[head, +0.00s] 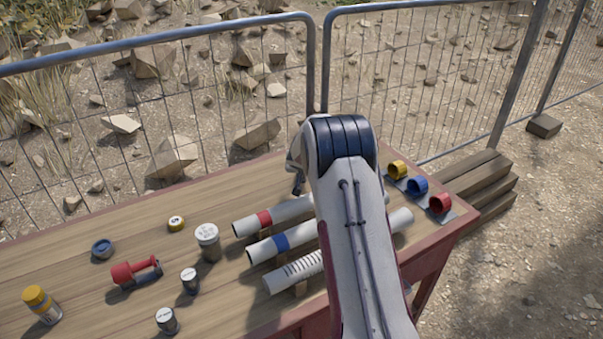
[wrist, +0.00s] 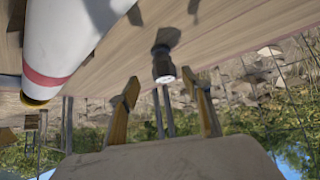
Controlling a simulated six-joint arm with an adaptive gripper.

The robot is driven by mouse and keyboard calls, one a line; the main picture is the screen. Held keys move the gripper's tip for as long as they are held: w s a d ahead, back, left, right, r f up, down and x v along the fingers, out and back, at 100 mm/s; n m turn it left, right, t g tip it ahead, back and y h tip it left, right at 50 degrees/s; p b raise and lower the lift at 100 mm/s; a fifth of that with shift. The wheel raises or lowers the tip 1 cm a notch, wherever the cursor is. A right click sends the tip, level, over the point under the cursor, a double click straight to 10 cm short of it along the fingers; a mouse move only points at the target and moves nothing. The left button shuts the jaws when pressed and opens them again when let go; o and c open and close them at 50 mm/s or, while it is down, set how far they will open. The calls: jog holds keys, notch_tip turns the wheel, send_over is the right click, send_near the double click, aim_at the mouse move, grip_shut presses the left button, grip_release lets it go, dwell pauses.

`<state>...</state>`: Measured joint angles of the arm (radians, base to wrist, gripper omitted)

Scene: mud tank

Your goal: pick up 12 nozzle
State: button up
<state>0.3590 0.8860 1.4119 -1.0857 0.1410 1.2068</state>
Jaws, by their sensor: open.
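My gripper (wrist: 162,80) shows in the wrist view with its two fingers spread apart and nothing between them.
A white pipe with a red band (wrist: 62,45) lies close to the gripper. The head view shows a blue-banded pipe (head: 300,236), a slotted pipe (head: 290,274), a grey canister (head: 208,242) and a red tool (head: 135,271). A wire fence (head: 250,80) stands behind the table.

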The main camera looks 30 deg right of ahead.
jog(key=shift+w+d+f, duration=0.15)
jog(key=shift+w+f, duration=0.15)
jog(key=shift+f, duration=0.05)
jog(key=shift+w+f, duration=0.1)
jog(key=shift+x, duration=2.45)
jog(key=shift+w, duration=0.2)
jog(key=c, duration=1.3)
jog(key=shift+r, duration=0.2)
jog(key=shift+r, duration=4.9)
